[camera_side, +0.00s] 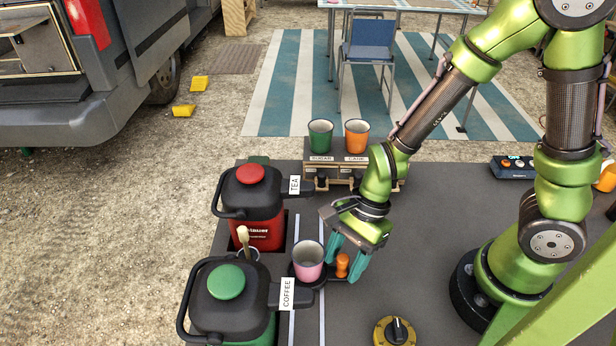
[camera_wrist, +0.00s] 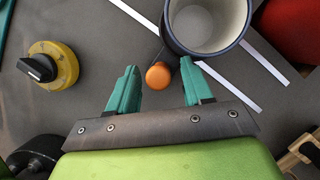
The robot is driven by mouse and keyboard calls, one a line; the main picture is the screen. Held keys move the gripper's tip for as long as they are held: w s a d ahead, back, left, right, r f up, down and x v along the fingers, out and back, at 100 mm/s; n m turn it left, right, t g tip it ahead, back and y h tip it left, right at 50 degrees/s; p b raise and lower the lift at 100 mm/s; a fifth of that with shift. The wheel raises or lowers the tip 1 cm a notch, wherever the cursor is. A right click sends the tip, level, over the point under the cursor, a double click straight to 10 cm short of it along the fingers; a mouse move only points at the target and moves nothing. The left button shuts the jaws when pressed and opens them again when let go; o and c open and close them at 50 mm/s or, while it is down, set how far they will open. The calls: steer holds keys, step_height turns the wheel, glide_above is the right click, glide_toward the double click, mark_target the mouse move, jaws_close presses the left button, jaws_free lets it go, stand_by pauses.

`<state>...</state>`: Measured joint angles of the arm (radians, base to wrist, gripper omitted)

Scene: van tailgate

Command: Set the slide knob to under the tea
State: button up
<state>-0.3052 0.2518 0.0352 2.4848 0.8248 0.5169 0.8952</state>
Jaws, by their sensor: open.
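The orange slide knob (camera_side: 342,265) stands upright on the right of a dark round holder (camera_side: 293,276) that carries a pink cup (camera_side: 308,254). The holder sits on two pale rails (camera_side: 322,318), between the tea and coffee spouts. The red tea dispenser (camera_side: 256,222) is at the back, labelled TEA. The green coffee dispenser (camera_side: 235,292) is at the front, labelled COFFEE. My gripper (camera_side: 346,262) is open, with teal fingers on either side of the knob. In the wrist view, the knob (camera_wrist: 158,75) lies between the fingertips (camera_wrist: 159,68), with small gaps visible; the cup (camera_wrist: 207,25) is just beyond.
A yellow-based black dial (camera_side: 396,331) is at the front of the counter. Behind the rails is a sugar and cane stand (camera_side: 338,173) with a green cup (camera_side: 320,136) and an orange cup (camera_side: 357,136). A black switch box (camera_side: 513,168) is at right.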

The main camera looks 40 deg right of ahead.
steer(key=shift+f, duration=0.1)
jaws_close()
steer(key=w+d, duration=0.8)
steer(key=shift+w, duration=0.2)
steer(key=shift+d, duration=0.1)
steer(key=shift+c, duration=0.2)
jaws_free()
steer(key=shift+o, duration=0.2)
steer(key=shift+s, duration=0.1)
